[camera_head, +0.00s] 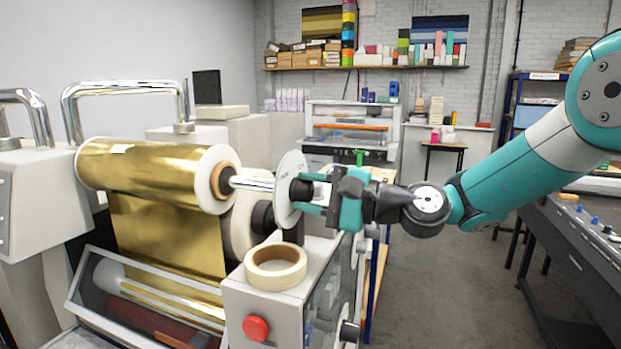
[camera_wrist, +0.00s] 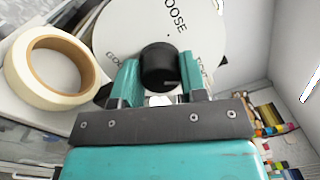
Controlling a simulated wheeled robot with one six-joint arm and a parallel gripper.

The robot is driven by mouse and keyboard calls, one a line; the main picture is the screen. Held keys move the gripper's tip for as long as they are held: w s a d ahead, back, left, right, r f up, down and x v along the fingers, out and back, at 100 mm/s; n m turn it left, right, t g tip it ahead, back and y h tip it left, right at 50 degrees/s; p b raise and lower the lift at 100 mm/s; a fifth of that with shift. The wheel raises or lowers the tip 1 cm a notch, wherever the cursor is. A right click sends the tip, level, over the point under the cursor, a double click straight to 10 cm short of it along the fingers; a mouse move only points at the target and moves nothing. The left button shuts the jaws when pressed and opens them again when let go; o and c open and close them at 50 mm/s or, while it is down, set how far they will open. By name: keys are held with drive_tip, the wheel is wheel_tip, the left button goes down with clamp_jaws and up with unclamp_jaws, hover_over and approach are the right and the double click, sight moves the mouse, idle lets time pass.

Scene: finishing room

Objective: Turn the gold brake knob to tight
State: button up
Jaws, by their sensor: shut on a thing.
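The gold foil roll (camera_head: 150,172) sits on a shaft on the machine at the left. At the shaft's right end is a white dial disc (camera_head: 288,188) with a black brake knob (camera_head: 300,189) in front of it. In the wrist view the dial (camera_wrist: 125,35) shows the word LOOSE near its top; other lettering is partly cut off or covered. My gripper (camera_head: 310,191) is shut on the black knob, with a teal finger on either side of it. The knob also shows in the wrist view (camera_wrist: 159,66). I cannot read where the knob's mark points.
A cream tape roll (camera_head: 262,281) lies on the machine's housing below the dial. It is close to my gripper in the wrist view (camera_wrist: 33,88). A red button (camera_head: 256,328) is on the housing front. A dark bench (camera_head: 570,250) stands right; the floor between is clear.

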drive_tip(key=shift+r+m+p, duration=0.1)
drive_tip(key=shift+m+p, duration=0.9)
drive_tip(key=shift+m, duration=0.7)
drive_tip(key=o, duration=0.9)
